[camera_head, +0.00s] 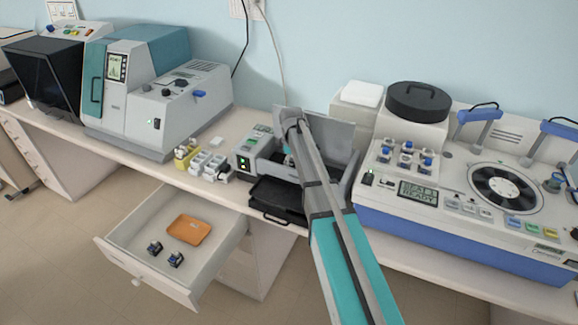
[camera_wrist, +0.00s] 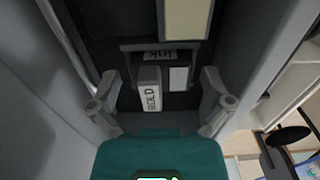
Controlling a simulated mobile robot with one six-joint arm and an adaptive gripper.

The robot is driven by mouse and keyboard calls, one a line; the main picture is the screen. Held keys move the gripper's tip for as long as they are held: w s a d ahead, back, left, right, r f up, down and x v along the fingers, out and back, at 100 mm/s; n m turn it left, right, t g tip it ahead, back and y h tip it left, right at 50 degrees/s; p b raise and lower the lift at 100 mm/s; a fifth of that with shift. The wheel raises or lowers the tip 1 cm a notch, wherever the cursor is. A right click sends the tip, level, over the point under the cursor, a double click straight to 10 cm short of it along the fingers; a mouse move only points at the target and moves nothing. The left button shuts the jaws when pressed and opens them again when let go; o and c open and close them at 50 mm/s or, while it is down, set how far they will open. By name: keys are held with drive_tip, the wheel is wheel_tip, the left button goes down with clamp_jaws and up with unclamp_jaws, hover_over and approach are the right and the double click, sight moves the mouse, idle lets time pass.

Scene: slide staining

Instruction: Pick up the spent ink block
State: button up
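The spent ink block (camera_wrist: 150,92) is a pale block marked "OLD". In the wrist view it sits in a dark recess, by a holder labelled "Ink" (camera_wrist: 162,54). My gripper (camera_wrist: 160,82) is open, with one finger to the left and one to the right of the block; gaps show on both sides. Nothing is held. In the head view the recess belongs to a grey machine (camera_head: 246,157) with its lid (camera_head: 332,134) raised. My arm hides the block and most of the gripper there.
A black tray (camera_head: 276,203) juts from the machine's front. The drawer (camera_head: 140,222) below is open, with an orange tray (camera_head: 188,230) and two small dark blocks (camera_head: 154,248) in it. Grey walls flank the gripper closely. A large staining machine (camera_head: 455,235) stands at right.

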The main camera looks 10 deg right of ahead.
drive_tip(key=c, duration=1)
drive_tip(key=shift+r, duration=0.2)
wheel_tip(320, 180, up, 2)
drive_tip(key=shift+r+p, duration=0.1)
drive_tip(key=shift+p, duration=1.15)
drive_tip(key=s+r+p, duration=0.3)
drive_tip(key=s, duration=0.1)
drive_tip(key=s+r+p, duration=0.4)
drive_tip(key=s, duration=0.1)
drive_tip(key=s+r+p, duration=0.3)
drive_tip(key=s, duration=0.2)
drive_tip(key=shift+d+r, duration=0.1)
drive_tip(key=shift+r, duration=0.1)
